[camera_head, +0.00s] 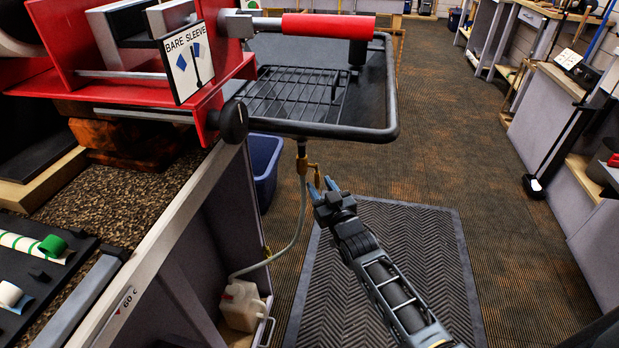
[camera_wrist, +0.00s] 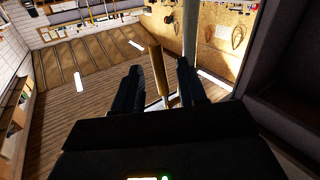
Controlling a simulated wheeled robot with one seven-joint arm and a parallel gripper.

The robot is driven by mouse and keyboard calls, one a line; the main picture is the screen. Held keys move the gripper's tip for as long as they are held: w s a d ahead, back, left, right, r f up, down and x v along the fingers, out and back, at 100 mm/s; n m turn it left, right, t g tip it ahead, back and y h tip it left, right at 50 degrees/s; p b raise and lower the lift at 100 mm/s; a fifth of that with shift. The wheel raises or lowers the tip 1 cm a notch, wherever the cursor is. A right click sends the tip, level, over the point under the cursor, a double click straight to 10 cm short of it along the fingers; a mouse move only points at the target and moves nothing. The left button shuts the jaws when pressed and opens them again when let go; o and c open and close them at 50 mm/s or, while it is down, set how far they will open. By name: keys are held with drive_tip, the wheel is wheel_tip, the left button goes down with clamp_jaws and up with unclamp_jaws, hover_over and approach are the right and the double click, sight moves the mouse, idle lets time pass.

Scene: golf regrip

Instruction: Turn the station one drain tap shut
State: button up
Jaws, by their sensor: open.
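The drain tap (camera_head: 302,163) is a small brass fitting under the black drip tray (camera_head: 385,100), with a clear hose running down from it. Its brass handle hangs to the right side, close to my gripper's tips. My gripper (camera_head: 322,186) is open just below and beside the handle in the head view. In the wrist view a brass bar, seemingly the tap handle (camera_wrist: 156,62), stands between the two open fingers of my gripper (camera_wrist: 160,75), with gaps showing on both sides. I cannot tell whether either finger touches it.
A blue bin (camera_head: 265,170) stands beneath the tray, left of the tap. The hose leads to a whitish jug (camera_head: 242,305) on the bench's low shelf. The bench edge (camera_head: 165,235) runs along the left. A dark ribbed mat (camera_head: 425,255) and open floor lie to the right.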

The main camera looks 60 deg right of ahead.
sight(318, 183)
drive_tip(key=shift+x, duration=2.45)
drive_tip(key=shift+c, duration=0.4)
clamp_jaws()
